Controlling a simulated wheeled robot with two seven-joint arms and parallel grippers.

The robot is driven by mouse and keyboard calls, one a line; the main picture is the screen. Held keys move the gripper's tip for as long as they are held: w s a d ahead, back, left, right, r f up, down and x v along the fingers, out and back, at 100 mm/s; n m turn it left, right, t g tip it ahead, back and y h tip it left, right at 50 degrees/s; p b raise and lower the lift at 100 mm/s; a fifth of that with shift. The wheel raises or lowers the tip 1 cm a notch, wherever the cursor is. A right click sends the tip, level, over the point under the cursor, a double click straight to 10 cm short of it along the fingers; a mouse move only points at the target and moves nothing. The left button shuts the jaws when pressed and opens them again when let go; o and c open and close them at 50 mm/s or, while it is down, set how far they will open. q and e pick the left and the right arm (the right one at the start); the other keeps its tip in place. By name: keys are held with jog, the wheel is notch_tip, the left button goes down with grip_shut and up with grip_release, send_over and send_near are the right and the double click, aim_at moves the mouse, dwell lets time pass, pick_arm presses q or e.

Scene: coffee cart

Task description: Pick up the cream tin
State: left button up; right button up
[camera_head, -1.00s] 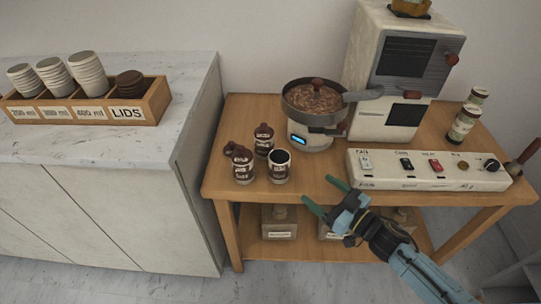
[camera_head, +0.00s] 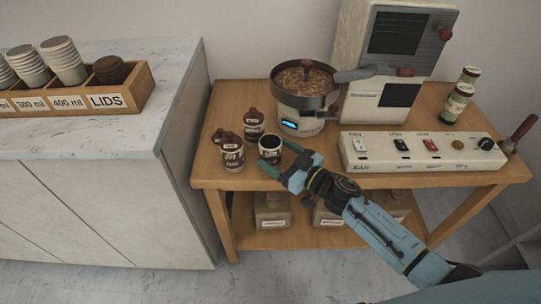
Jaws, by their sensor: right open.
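One is a lidded back tin (camera_head: 253,124), one a lidded front tin (camera_head: 232,156), and one an open tin (camera_head: 270,147) with a dark inside. I cannot read the labels, so I cannot tell which one is the cream tin. My right gripper (camera_head: 279,158) is open, with its green fingers at the near side of the open tin and spread towards it. I cannot tell whether they touch it. My left gripper is not in view.
A pan (camera_head: 305,80) on a small heater stands behind the tins. A white switch panel (camera_head: 420,152) lies to their right, before a machine (camera_head: 388,75). Two jars (camera_head: 457,103) stand at the right. A marble counter (camera_head: 110,130) with a cup box is at the left.

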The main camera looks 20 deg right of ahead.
aim_at(270, 145)
jog(key=shift+x, duration=1.4)
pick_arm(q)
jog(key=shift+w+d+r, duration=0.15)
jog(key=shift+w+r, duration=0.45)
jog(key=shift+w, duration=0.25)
pick_arm(e)
jog(key=shift+c, duration=0.2)
jog(key=c, duration=1.2)
